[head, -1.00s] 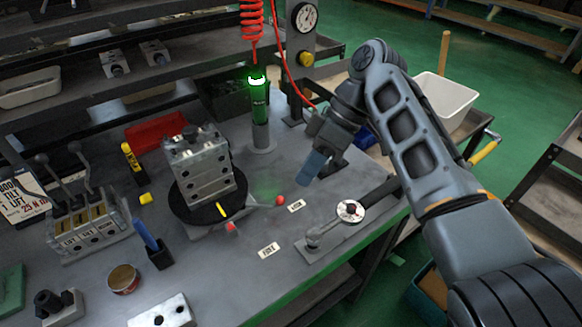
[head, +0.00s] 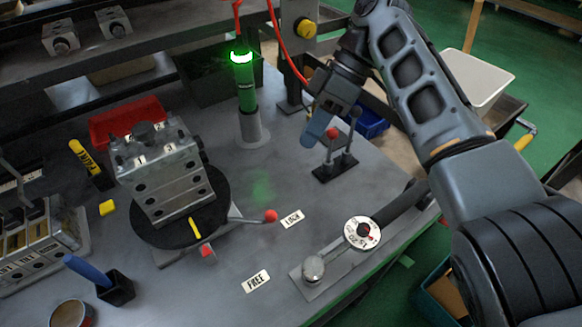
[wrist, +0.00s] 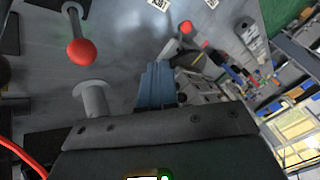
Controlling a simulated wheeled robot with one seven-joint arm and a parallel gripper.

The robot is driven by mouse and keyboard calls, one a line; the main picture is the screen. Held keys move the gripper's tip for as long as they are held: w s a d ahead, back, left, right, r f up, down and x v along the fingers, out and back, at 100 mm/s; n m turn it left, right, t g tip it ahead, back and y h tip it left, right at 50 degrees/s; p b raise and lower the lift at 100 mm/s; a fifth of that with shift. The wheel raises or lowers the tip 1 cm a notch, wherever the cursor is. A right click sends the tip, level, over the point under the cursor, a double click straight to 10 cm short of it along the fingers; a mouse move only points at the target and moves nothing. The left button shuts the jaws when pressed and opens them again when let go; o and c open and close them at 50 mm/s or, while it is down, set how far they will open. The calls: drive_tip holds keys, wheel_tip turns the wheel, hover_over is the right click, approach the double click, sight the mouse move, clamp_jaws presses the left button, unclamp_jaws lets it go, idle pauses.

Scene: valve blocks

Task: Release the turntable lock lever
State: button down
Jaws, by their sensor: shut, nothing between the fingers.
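The turntable (head: 217,205) is a black disc bearing a grey valve block (head: 160,165). The lock lever (head: 243,219) is a thin rod reaching right from the disc to a red ball knob (head: 270,216). The knob lies beside the LOCK label (head: 291,219); the FREE label (head: 256,281) lies nearer the front. My gripper (head: 318,128) is above and behind the knob, apart from it, with blue fingers shut and empty. In the wrist view the fingers (wrist: 157,85) point over the bench, and a farther red ball (wrist: 186,26) near the labels appears to be the lever knob.
A small stand with posts and a red knob (head: 333,132) is close beside my fingers. A green-lit column (head: 245,85) stands behind the lever. A torque wrench with a round dial (head: 362,232) lies at front right. Bench between LOCK and FREE is clear.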

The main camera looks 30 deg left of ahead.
drive_tip(key=p+x, duration=0.1)
drive_tip(key=x, duration=0.8)
drive_tip(key=shift+s, duration=0.15)
drive_tip(key=s, duration=0.1)
drive_tip(key=s+p, duration=0.1)
drive_tip(key=p, duration=0.1)
drive_tip(key=shift+s+d+f, duration=0.35)
drive_tip(key=shift+s+f, duration=0.05)
drive_tip(key=shift+s+d+f, duration=0.15)
drive_tip(key=shift+s+f, duration=0.05)
drive_tip(key=shift+s, duration=0.4)
